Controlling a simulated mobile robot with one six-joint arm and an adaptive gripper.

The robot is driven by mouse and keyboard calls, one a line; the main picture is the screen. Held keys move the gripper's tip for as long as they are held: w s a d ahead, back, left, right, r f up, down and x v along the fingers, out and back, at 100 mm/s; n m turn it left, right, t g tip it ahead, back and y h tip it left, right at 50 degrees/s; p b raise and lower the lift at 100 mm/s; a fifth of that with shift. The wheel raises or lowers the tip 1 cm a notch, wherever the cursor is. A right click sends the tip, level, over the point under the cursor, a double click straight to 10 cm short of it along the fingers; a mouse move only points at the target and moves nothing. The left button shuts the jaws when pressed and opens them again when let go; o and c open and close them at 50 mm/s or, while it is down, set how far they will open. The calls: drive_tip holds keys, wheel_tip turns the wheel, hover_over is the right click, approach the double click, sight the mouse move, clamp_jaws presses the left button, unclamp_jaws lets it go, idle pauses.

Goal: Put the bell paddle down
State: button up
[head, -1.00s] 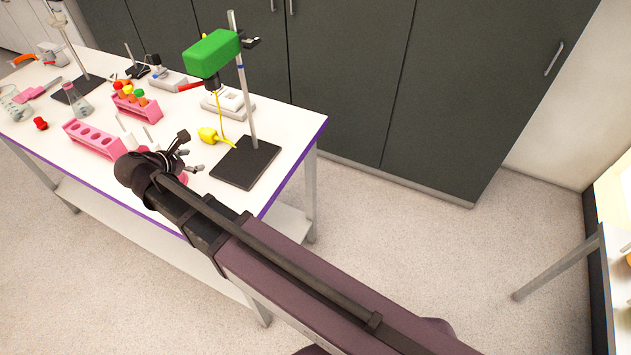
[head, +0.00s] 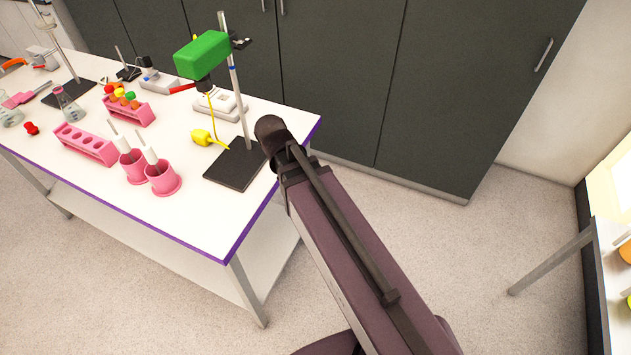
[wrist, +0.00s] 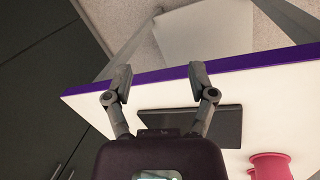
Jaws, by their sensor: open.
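My gripper (wrist: 158,82) is open in the wrist view, with nothing between its fingers, above the table edge and a black stand base (wrist: 225,125). In the head view its fingers are hidden by my arm, right of the stand. I cannot tell for sure which thing is the bell paddle. A pink flat-ended tool (head: 22,98) with a grey handle lies at the far left of the table, well away from my gripper. White-and-grey sticks (head: 150,155) stand in two pink cups (head: 163,182) on the table's near side.
The white table (head: 215,225) has a purple edge. On it are the stand base (head: 238,165), a green block (head: 203,54) on the stand, a yellow bulb (head: 202,137), pink racks (head: 85,144) and flasks (head: 68,105). The front right corner is clear. Dark cabinets (head: 340,80) stand behind.

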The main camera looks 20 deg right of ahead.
drive_tip(key=s+d+m+g+y, duration=0.1)
drive_tip(key=s+d+m+y, duration=0.1)
drive_tip(key=s+d+m, duration=0.2)
drive_tip(key=shift+s+d+f+m+y, duration=0.15)
drive_tip(key=shift+d+f+m+y, duration=0.15)
drive_tip(key=shift+d+m, duration=0.65)
drive_tip(key=shift+a, duration=0.15)
